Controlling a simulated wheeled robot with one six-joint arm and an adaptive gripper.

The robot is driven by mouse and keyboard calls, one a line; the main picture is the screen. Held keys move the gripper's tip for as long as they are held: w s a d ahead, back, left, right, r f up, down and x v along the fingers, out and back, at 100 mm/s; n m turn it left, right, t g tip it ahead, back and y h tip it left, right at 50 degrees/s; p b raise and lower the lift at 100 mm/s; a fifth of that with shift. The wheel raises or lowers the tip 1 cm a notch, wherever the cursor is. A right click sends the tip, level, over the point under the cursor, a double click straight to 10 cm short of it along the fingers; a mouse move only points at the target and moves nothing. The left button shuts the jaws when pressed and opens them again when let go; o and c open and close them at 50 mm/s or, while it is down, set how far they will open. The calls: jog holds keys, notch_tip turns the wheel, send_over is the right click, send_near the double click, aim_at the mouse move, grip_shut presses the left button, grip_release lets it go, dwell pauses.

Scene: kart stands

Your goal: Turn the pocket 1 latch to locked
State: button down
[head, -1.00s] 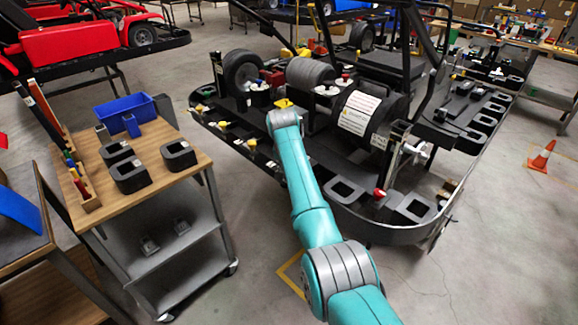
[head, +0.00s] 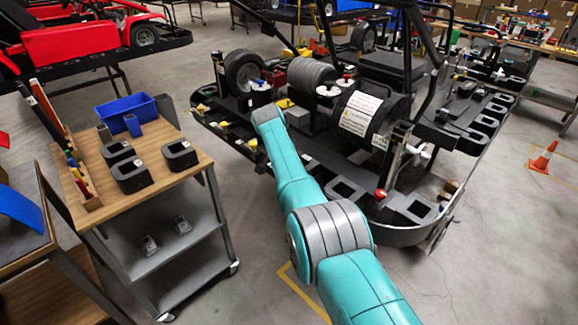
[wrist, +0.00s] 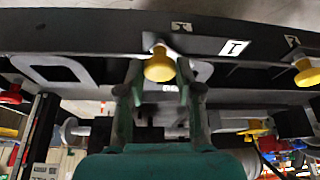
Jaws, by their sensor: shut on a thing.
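The pocket 1 latch shows in the wrist view as a yellow knob (wrist: 159,66) under the kart stand's dark edge (wrist: 100,30). A white label with an upside-down 1 (wrist: 235,47) is to its right, and a small pale lock mark (wrist: 181,26) is just above it. My gripper (wrist: 158,80) has one green finger on each side of the knob and is shut on it. In the head view my gripper is hidden beyond the end of my teal arm at the stand's near left edge. I cannot tell the latch's exact angle.
Another yellow knob (wrist: 307,73) is to the right and a red knob (wrist: 10,95) to the left in the wrist view. The kart stand (head: 405,232) carries wheels and parts. A wooden-topped cart (head: 150,195) stands to the left, with bare floor between.

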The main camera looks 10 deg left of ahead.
dwell(0.4)
jog(key=c, duration=0.8)
grip_release()
jog(key=shift+f, duration=0.1)
jog(key=shift+r, duration=0.2)
jog(key=shift+s+a+r, duration=0.15)
jog(key=shift+a+r, duration=0.05)
jog(key=shift+r, duration=0.3)
jog(key=v, duration=1)
jog(key=shift+s+r, duration=0.1)
jog(key=shift+r, duration=0.2)
